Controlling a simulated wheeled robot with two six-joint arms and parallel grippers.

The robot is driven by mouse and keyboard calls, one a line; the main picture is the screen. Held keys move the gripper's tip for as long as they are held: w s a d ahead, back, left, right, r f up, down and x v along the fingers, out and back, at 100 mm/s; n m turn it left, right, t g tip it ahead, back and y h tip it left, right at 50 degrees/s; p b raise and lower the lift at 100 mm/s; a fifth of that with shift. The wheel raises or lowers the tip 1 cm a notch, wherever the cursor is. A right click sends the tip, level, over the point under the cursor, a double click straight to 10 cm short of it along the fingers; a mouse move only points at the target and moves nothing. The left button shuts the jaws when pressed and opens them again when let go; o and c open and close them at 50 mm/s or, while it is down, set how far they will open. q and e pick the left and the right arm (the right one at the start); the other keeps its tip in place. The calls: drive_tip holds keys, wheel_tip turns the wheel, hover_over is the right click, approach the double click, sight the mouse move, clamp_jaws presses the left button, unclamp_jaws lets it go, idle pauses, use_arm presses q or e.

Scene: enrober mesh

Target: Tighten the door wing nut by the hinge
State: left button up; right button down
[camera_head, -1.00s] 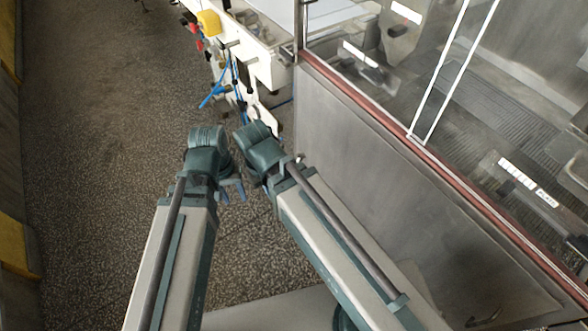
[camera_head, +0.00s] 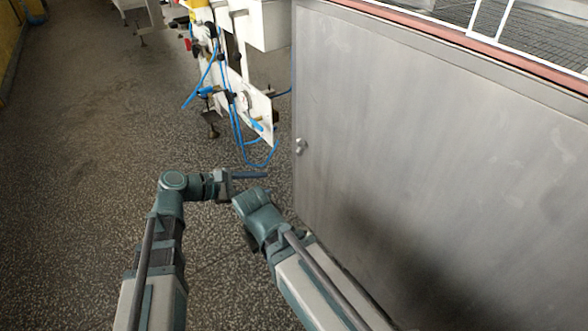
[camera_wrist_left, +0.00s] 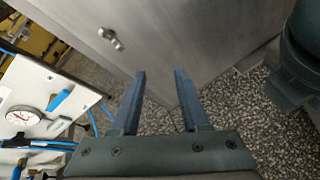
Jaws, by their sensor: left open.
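A small metal wing nut (camera_head: 300,147) sits near the left edge of the grey steel door panel (camera_head: 430,150) in the head view. In the left wrist view the wing nut (camera_wrist_left: 111,38) shows at upper left on the door (camera_wrist_left: 185,30). My left gripper (camera_head: 262,175) is just left of and below the nut in the head view, pointing toward the door. In the wrist view its two fingers (camera_wrist_left: 160,74) are apart with nothing between them; the nut lies beyond and left of them. My right arm's wrist shows beside it, its gripper hidden. I cannot make out the hinge.
A white machine panel with a gauge (camera_wrist_left: 20,115) and blue hoses (camera_head: 235,125) stands left of the door. My right wrist (camera_head: 258,212) is close to the left fingers. The speckled floor (camera_head: 90,150) at left is clear.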

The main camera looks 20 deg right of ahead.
use_arm(q)
drive_tip(key=w+r+n+t+h+b, duration=0.2)
drive_tip(key=w+n+h+b, duration=0.15)
drive_tip(key=n, duration=0.25)
drive_tip(key=n+t, duration=0.1)
approach(301, 146)
drive_tip(key=x, duration=0.8)
drive_tip(key=shift+w+r, duration=0.25)
drive_tip(key=shift+r, duration=0.3)
use_arm(e)
wheel_tip(301, 146, down, 5)
drive_tip(key=shift+f, duration=0.1)
use_arm(q)
drive_tip(key=shift+a+h, duration=0.1)
drive_tip(key=shift+h, duration=0.15)
drive_tip(key=shift+c, duration=0.2)
clamp_jaws()
